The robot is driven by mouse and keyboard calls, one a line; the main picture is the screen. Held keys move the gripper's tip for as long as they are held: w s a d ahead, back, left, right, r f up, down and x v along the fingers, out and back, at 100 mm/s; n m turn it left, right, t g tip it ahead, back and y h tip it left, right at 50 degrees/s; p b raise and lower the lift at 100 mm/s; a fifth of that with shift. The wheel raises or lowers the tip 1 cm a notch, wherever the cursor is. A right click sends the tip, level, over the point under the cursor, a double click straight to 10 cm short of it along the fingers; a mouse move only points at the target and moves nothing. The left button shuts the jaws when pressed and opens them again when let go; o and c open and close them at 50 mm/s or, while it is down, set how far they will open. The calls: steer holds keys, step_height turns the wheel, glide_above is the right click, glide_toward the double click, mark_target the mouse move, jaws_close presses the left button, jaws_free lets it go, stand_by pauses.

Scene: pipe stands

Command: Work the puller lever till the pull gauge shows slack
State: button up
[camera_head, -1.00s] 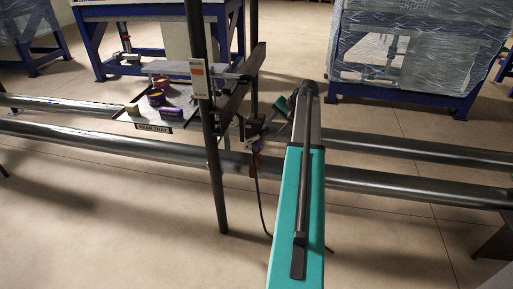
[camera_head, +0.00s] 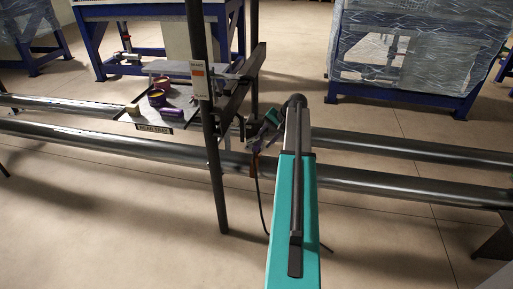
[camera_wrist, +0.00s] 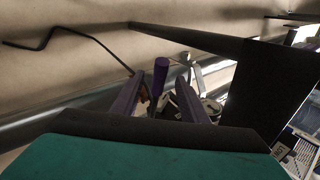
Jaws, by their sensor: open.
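In the wrist view my gripper (camera_wrist: 160,79) is open, with its two purple fingers pointing away from the teal wrist. The purple lever handle (camera_wrist: 160,72) stands in the gap between them; I cannot tell whether it touches either finger. Round dial-like parts (camera_wrist: 209,106), possibly the pull gauge, show just right of the right finger, partly hidden, and no reading can be made out. In the head view my gripper (camera_head: 262,132) is at the stand, partly behind my arm, close to small purple and orange parts (camera_head: 254,160) at the near pipe.
Two long grey pipes (camera_head: 400,184) run across the floor. A dark upright post (camera_head: 212,150) with a tag (camera_head: 199,80) stands left of my arm. A tray (camera_head: 185,124) holds purple and yellow items. A bent dark rod (camera_wrist: 75,31) shows in the wrist view.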

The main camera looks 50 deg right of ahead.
mark_target(259, 145)
steer(key=p+x, duration=0.1)
steer(key=x, duration=0.6)
steer(key=shift+f, duration=0.1)
jaws_close()
